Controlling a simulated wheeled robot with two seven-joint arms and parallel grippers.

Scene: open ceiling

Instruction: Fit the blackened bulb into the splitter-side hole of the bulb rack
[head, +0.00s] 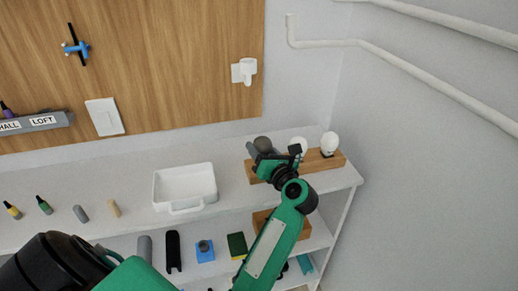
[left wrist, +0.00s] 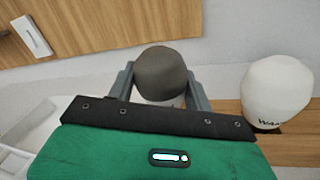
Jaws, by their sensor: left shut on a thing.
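The blackened bulb (head: 263,143) is dark grey-brown and upright at the left part of the wooden bulb rack (head: 335,159). My left gripper (left wrist: 160,88) is shut on it, one finger on each side, and a pale part shows below the dark dome (left wrist: 161,70). The gripper hides the bulb's lower end and the hole, so I cannot tell whether it is seated. A white bulb (head: 329,143) stands at the rack's right end; it also shows in the left wrist view (left wrist: 277,91). Another white bulb (head: 298,145) is partly hidden behind my gripper. My right gripper is not in view.
A white bin (head: 184,186) stands on the shelf top left of the rack. Small bottles and pegs lie farther left. A lower shelf holds a sponge (head: 237,245) and a wooden block (head: 268,222). A white wall fitting (head: 244,70) sits on the wood panel.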

